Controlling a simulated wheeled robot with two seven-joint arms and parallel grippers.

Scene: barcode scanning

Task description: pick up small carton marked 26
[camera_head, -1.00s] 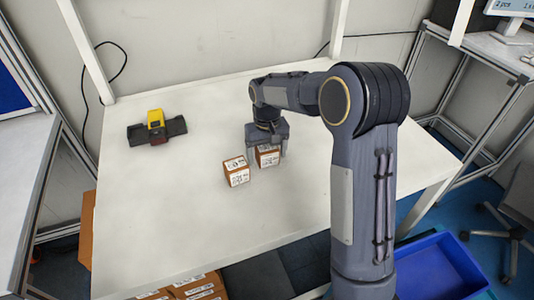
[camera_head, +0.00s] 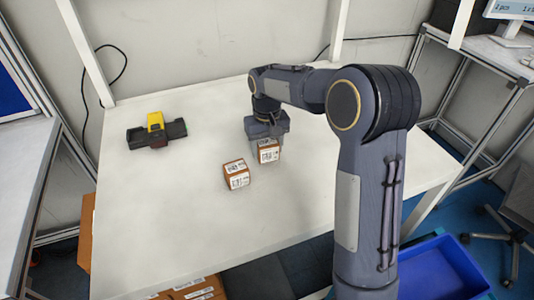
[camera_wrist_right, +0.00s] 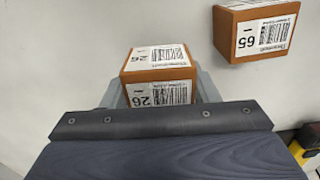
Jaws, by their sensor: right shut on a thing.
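The small carton marked 26 (camera_wrist_right: 158,75) is brown with white barcode labels. In the right wrist view it sits between the fingers of my right gripper (camera_wrist_right: 155,92), which is shut on it. In the head view the same carton (camera_head: 268,152) shows under my right gripper (camera_head: 266,143), over the middle of the white table. I cannot tell whether it touches the table. My left gripper is in neither view.
A second carton, marked 65 (camera_wrist_right: 262,30), stands on the table close by; in the head view it is the carton (camera_head: 236,174) to the left. A yellow and black scanner (camera_head: 156,130) sits at the table's left. A blue bin (camera_head: 440,268) is on the floor at right.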

